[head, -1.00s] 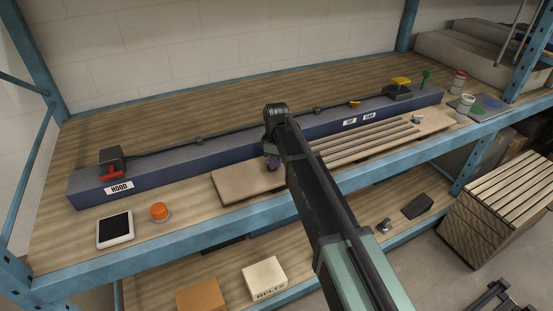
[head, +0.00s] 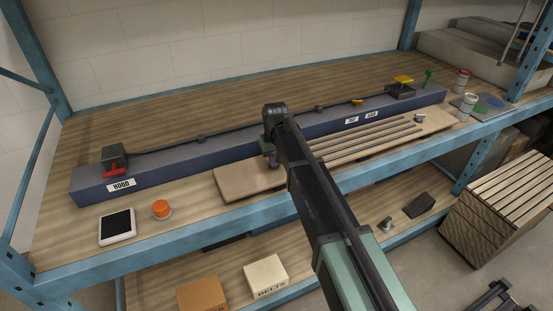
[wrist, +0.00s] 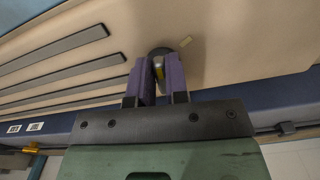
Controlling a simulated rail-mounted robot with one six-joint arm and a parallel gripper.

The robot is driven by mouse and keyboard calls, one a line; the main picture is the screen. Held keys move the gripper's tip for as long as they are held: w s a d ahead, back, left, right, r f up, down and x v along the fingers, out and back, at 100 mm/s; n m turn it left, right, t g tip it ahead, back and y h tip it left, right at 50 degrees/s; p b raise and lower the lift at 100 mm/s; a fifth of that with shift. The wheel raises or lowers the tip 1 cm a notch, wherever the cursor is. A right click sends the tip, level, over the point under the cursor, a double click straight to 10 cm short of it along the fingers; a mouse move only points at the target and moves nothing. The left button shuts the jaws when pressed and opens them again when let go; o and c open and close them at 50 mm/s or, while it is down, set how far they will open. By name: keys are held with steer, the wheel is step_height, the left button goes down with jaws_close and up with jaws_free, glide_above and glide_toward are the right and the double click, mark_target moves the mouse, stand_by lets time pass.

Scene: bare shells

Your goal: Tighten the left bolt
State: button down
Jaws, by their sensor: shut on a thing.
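A tan board (head: 235,183) with several dark slots lies along the front of the shelf. The bolt at its left part (wrist: 158,70) shows in the wrist view as a grey piece with a yellow mark, over a dark round base. My gripper's purple fingers (wrist: 157,82) stand on both sides of it and are shut on it. The right bolt (head: 419,118) stands at the board's right end.
A long blue beam (head: 215,158) with a rod and labels runs behind the board. A red lever (head: 114,175), a tablet (head: 117,226) and an orange button (head: 161,209) are at the left. Pots (head: 464,82) stand at the right. The shelf behind the beam is clear.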

steer(key=m, duration=0.5)
steer(key=shift+a+m, duration=0.3)
steer(key=shift+a, duration=0.1)
steer(key=m, duration=0.5)
steer(key=shift+a, duration=0.3)
steer(key=c, duration=1.1)
jaws_free()
step_height(320, 180, up, 11)
steer(key=p, duration=1)
steer(key=shift+f+p, duration=0.1)
steer(key=shift+p, duration=0.3)
